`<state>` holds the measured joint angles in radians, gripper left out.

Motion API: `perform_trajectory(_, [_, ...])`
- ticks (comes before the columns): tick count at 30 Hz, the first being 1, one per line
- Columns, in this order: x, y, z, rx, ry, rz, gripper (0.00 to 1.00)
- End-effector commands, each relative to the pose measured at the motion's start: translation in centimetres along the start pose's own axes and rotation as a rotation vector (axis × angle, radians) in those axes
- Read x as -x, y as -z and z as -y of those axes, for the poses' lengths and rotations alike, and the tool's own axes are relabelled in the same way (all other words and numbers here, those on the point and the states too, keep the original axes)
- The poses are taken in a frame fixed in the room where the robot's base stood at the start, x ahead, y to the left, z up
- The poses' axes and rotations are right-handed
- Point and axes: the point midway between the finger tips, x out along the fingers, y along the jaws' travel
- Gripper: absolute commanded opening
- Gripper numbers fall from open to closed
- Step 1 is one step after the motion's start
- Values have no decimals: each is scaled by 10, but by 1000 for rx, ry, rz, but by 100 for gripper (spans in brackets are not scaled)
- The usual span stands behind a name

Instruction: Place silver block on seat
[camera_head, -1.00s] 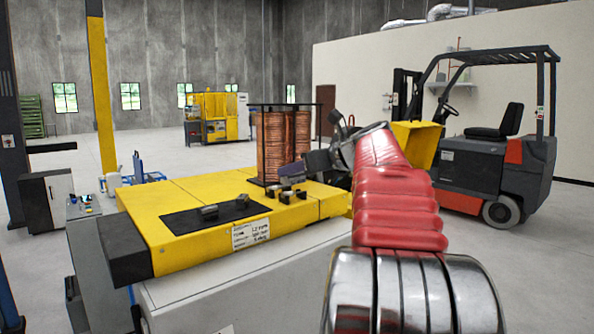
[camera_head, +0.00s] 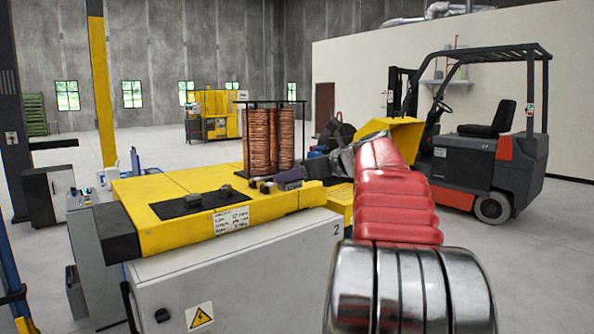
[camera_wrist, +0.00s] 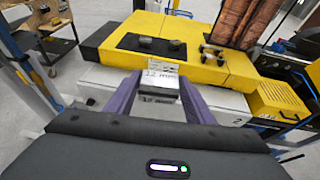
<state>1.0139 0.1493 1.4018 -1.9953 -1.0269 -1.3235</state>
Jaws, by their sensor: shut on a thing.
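My gripper (camera_wrist: 160,98) shows two purple fingers in the wrist view, shut on a silver block (camera_wrist: 158,86) between their tips. The block is held in front of the yellow machine top (camera_wrist: 215,75). In the head view my gripper (camera_head: 289,180) is small and purple, over the right part of the yellow top (camera_head: 165,185); the block cannot be made out there. A black plate (camera_head: 172,209) on the top carries two small dark grey blocks. The forklift has a black seat (camera_head: 487,122); I cannot tell whether this is the task's seat.
Copper tube coils (camera_head: 257,140) stand on the machine behind my gripper. Small clamp-like metal parts (camera_wrist: 211,51) sit beside the plate. A white cabinet (camera_head: 235,275) is under the yellow top. The forklift (camera_head: 480,165) stands at right. Open floor lies behind.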

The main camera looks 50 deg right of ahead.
Motion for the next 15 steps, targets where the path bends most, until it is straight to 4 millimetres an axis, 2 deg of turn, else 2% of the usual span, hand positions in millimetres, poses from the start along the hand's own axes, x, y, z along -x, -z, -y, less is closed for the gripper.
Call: perform_trajectory(15, [-65, 62, -46, 39, -114, -1, 0])
